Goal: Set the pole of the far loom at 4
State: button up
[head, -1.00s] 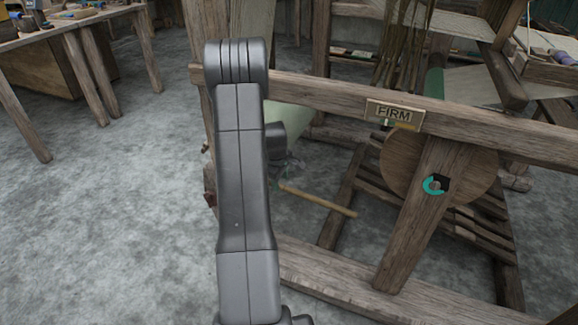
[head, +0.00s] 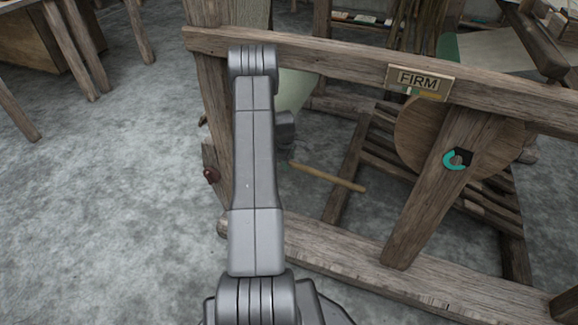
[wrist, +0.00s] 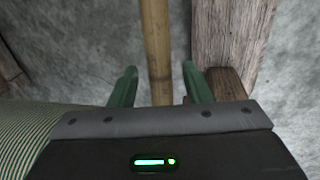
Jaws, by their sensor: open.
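A thin light-wood pole (head: 328,178) sticks out low inside the loom (head: 330,72) in the head view, slanting down to the right. In the wrist view, a light-wood pole (wrist: 157,45) runs between the two green fingers of my gripper (wrist: 160,78). The fingers stand apart on either side of it, with gaps showing. In the head view my gripper is hidden behind my arm. No number 4 is legible.
Grey floor (head: 110,220) is open at left.

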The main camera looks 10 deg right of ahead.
jog(key=shift+w+d+f, duration=0.1)
jog(key=shift+w+f, duration=0.05)
jog(key=shift+f, duration=0.8)
grip_shut()
jog(key=f, duration=0.1)
jog(key=f+y+b, duration=0.1)
jog(key=f+t+b, duration=0.1)
jog(key=shift+w+a+f, duration=0.2)
jog(key=shift+a+f, duration=0.1)
jog(key=shift+f, duration=0.1)
grip_release()
jog(key=shift+r, duration=0.1)
